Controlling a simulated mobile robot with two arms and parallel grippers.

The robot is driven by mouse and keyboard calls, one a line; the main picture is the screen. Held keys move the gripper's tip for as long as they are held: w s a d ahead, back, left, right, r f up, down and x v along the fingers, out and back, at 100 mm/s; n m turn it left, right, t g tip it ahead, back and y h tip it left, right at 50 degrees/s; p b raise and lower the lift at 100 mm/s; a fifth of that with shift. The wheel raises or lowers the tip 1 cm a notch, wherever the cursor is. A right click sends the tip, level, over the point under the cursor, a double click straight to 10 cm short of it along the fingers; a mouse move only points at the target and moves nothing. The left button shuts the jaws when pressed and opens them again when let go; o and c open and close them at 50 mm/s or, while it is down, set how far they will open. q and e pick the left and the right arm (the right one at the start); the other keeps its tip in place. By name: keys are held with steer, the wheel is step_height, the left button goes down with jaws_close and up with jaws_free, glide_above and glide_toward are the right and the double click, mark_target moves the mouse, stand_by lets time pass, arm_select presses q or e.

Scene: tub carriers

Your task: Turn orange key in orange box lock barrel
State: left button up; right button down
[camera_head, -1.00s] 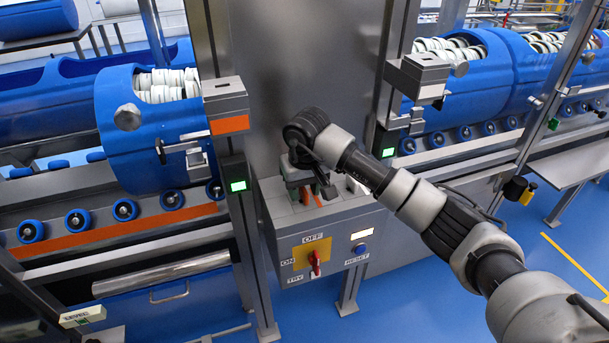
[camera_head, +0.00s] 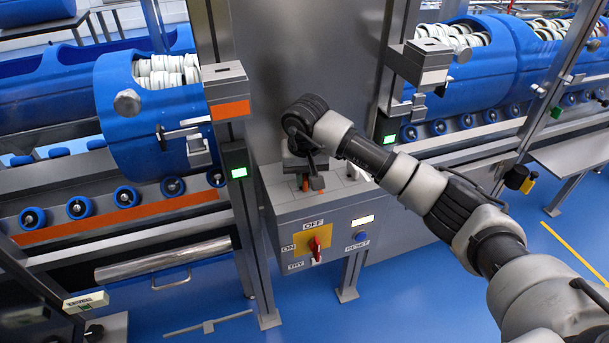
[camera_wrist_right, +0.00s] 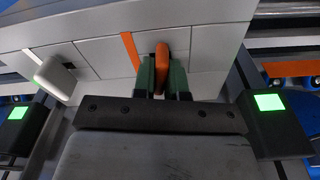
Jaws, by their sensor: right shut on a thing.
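My right gripper (camera_head: 307,184) is over the top of the grey control cabinet (camera_head: 345,200). In the right wrist view, the gripper's green-grey fingers (camera_wrist_right: 162,75) are shut on the orange key (camera_wrist_right: 161,68), which stands between them against the pale panel. The key's lower end is hidden, so I cannot tell whether it sits in a lock barrel. In the head view only a small orange patch of it shows, by the dark fingers. A grey box with an orange band (camera_head: 230,110) is on the post left of the cabinet. My left gripper is out of view.
The cabinet front has a red switch (camera_head: 316,245) on a yellow plate and a blue button (camera_head: 361,236). A white-tipped piece (camera_wrist_right: 55,78) stands on the panel. Posts with green lights (camera_head: 238,173) flank the cabinet. Blue tubs (camera_head: 150,125) lie on rollers behind.

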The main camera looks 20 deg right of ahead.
steer(key=shift+m, duration=0.9)
steer(key=m, duration=0.3)
steer(key=shift+h, duration=0.3)
steer(key=shift+m, duration=0.7)
steer(key=m, duration=0.3)
steer(key=shift+m+g, duration=0.3)
steer(key=shift+g, duration=0.1)
steer(key=shift+m, duration=0.4)
